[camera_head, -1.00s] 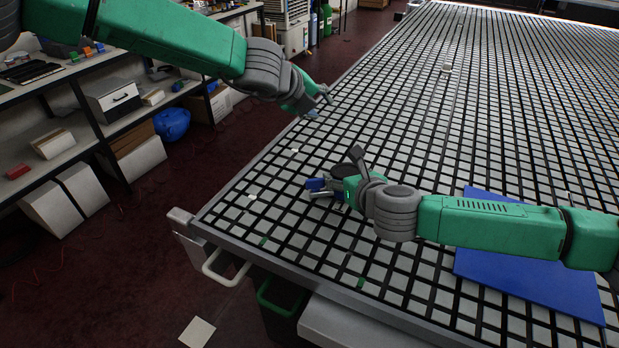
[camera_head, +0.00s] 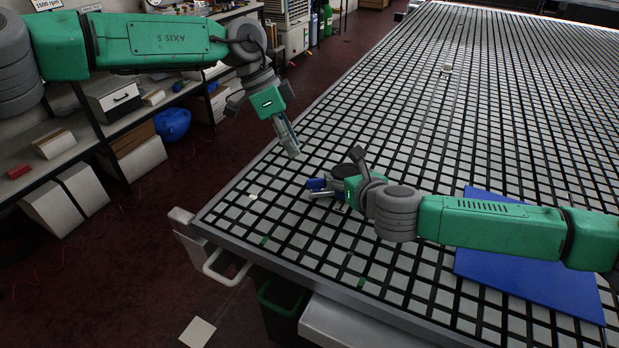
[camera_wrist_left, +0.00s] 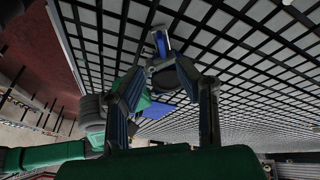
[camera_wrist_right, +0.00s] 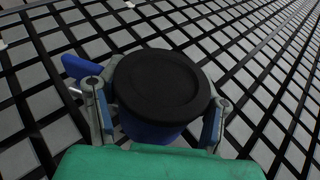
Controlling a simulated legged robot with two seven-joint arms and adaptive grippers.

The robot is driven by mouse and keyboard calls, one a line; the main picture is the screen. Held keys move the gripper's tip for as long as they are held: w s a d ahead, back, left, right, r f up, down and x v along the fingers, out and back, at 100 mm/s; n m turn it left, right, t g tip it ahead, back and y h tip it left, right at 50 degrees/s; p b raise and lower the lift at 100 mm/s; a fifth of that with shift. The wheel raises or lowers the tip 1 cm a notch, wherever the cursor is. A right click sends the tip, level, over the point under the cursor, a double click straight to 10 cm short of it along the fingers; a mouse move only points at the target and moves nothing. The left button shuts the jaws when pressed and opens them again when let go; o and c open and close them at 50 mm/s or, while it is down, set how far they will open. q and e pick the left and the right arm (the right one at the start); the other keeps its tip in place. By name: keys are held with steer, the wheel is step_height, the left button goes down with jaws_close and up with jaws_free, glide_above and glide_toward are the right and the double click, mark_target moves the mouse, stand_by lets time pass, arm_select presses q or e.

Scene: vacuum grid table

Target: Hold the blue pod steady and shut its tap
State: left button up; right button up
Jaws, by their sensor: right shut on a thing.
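The blue pod (camera_wrist_right: 150,132) has a round black top (camera_wrist_right: 160,85) and stands between the fingers of my right gripper (camera_wrist_right: 160,115), which is shut on it over the grid table. Its blue tap lever (camera_wrist_right: 85,68) sticks out to the left in the right wrist view; it shows as a small blue piece (camera_head: 316,184) in the head view and near the top of the left wrist view (camera_wrist_left: 161,43). In the head view the right gripper mostly hides the pod body. My left gripper (camera_head: 294,153) is open and empty, pointing down above the table edge, apart from the tap.
The black-and-grey grid table (camera_head: 420,120) is mostly clear around the pod. A flat blue sheet (camera_head: 530,285) lies under my right arm. A shelf with boxes (camera_head: 110,95) stands left, across the red floor. Handles and bins line the table's near edge.

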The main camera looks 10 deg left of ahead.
mark_target(316, 184)
arm_select(q)
steer(key=x, duration=0.9)
steer(key=shift+w+d+f, duration=0.1)
steer(key=shift+f, duration=0.15)
jaws_close()
